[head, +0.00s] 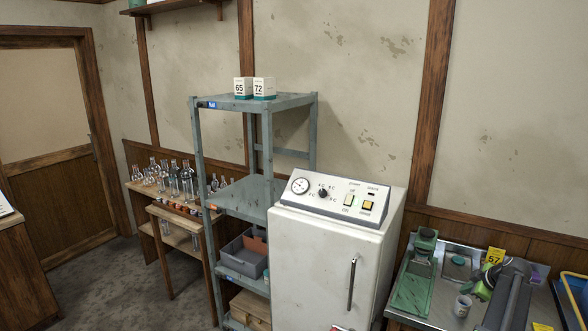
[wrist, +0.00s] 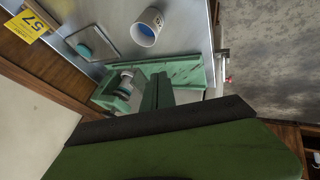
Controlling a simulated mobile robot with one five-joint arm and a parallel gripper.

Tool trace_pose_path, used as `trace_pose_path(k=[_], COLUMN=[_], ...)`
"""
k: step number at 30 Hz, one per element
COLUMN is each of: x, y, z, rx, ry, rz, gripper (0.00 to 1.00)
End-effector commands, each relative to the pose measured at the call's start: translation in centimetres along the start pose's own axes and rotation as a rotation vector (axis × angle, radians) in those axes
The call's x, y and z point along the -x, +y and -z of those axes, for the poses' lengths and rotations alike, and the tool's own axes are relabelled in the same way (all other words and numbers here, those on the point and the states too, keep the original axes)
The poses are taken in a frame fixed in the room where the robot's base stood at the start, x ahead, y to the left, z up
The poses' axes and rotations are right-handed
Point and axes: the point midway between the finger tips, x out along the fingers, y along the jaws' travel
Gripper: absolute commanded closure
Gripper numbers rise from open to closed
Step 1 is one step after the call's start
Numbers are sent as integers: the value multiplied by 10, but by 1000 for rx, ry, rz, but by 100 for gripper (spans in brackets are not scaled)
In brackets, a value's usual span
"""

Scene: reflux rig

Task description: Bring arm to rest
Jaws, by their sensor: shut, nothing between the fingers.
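My gripper (wrist: 157,88) shows in the wrist view as two dark green fingers close together, with nothing between them. Its wide green body fills the bottom of that view. The fingers point toward a green metal stand (wrist: 186,76) on the steel bench top (wrist: 112,14); I cannot tell whether they touch it. In the head view the stand (head: 413,285) is at the lower right. A dark grey and green arm, apparently mine, is over the bench to its right. My fingertips are not clear there.
A white cup (head: 462,306), a teal block (head: 458,260) and a yellow "57" sign (head: 494,257) are on the bench. A white cabinet (head: 325,262) with a control panel stands left of it. A grey shelf (head: 240,195) with two boxes and a glassware table (head: 165,212) are farther left.

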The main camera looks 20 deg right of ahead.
Motion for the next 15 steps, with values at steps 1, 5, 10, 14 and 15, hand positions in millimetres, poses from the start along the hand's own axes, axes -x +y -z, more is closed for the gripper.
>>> trace_pose_path(k=[1, 5, 10, 14, 15], x=[-4, -12, -26, -38, -42], y=[-6, -17, -39, -64, -74], z=[12, 33, 69, 108, 122], rx=[-5, -25, -57, -88, -99], ry=[4, 3, 1, -7, -10], rz=[12, 39, 85, 133, 150], gripper=[100, 100, 100, 100, 100])
